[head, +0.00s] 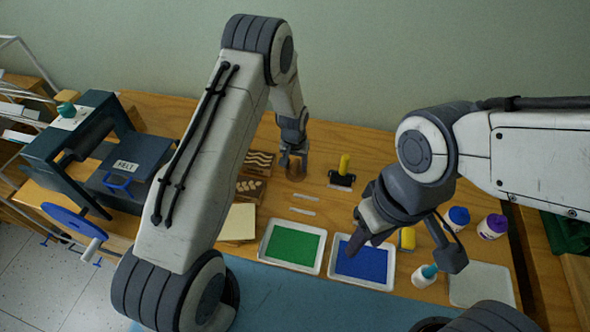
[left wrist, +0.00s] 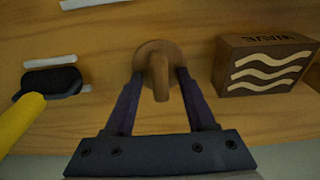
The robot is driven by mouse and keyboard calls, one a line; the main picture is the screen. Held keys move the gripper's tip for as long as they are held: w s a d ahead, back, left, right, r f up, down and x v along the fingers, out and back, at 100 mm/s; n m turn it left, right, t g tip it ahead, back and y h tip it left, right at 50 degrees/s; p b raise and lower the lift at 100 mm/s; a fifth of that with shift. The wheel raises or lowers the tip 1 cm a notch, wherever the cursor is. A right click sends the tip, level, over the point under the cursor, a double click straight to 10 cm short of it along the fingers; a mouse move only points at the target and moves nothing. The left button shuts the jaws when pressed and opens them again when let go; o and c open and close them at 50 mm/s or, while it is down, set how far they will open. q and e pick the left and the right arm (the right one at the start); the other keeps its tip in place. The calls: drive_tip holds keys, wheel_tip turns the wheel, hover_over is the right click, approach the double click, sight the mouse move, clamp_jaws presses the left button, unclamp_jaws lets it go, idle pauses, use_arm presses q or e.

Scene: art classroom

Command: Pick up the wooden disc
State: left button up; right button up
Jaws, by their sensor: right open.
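The wooden disc (left wrist: 146,52) is round and brown with a raised handle bar. It lies on the wooden table, and it shows small in the head view (head: 295,171). My left gripper (left wrist: 160,76) points down over it with its fingers parted, one on each side of the handle. A gap shows between each finger and the handle; whether the fingertips touch the disc I cannot tell. My right gripper (head: 358,240) is over the blue tray (head: 366,284), away from the disc, with no object seen in it; its fingers are partly hidden.
A carved block (left wrist: 266,64) with wavy lines stands close beside the disc. A yellow-handled roller (head: 342,176) lies on the other side. A green tray (head: 290,268), bottles (head: 493,227) and a dark press (head: 70,150) are also on the table.

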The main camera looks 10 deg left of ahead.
sight(296, 164)
use_arm(q)
clamp_jaws()
wheel_tip(296, 164, up, 9)
drive_tip(key=shift+f+b, duration=0.1)
drive_tip(key=shift+b, duration=1)
drive_tip(key=shift+r, duration=0.6)
drive_tip(key=shift+c, duration=2)
unclamp_jaws()
clamp_jaws()
drive_tip(key=shift+s+a, duration=0.1)
